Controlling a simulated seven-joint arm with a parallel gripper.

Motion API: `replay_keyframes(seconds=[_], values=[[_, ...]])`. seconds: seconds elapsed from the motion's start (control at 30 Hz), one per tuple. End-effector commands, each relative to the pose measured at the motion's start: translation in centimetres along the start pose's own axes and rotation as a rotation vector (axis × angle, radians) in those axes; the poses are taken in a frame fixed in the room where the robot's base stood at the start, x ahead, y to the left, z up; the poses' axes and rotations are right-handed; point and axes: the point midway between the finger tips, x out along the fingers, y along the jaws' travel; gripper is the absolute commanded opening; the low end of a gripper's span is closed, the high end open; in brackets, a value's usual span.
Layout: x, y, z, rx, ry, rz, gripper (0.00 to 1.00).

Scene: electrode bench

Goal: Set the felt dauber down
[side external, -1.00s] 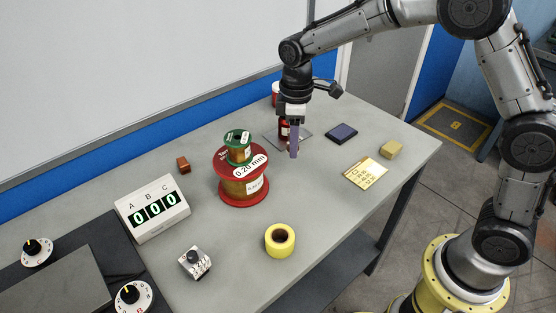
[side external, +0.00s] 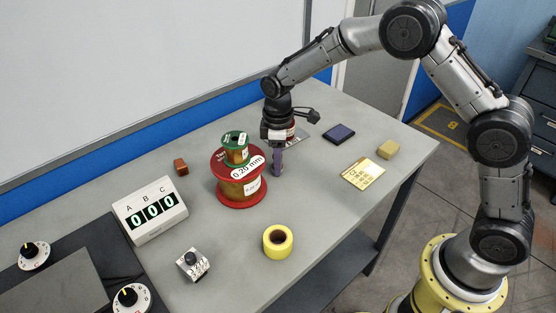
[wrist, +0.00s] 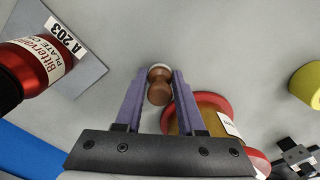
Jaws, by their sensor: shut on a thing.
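The felt dauber (wrist: 159,91) has a brown, rounded wooden body and a pale band, and shows between the fingers in the wrist view. My gripper (wrist: 158,76) is shut on it. In the side view my gripper (side external: 277,172) points down just right of the large red-flanged spool (side external: 241,190), with its purple fingertips low near the tabletop. The dauber is hidden behind the fingers there. I cannot tell whether it touches the table.
The large spool carries a smaller green spool (side external: 236,151). A red labelled bottle (wrist: 27,62) stands on a grey plate (wrist: 88,66).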

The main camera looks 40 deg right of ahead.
Motion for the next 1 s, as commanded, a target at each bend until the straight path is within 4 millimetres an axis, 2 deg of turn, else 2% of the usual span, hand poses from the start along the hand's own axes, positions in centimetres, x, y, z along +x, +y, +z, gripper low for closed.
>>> replay_keyframes(seconds=[0.1,0.13,0.3,0.67,0.77,1.0], values=[[0.3,0.0,0.0,0.000,0.000,0.000,0.00],[0.3,0.0,0.0,0.000,0.000,0.000,0.40],[0.3,0.0,0.0,0.000,0.000,0.000,0.68],[-0.2,0.0,0.0,0.000,0.001,0.001,0.68],[-1.3,0.1,-0.1,0.000,0.003,0.002,0.68],[-6.2,0.1,-0.1,0.000,0.005,0.004,0.68]])
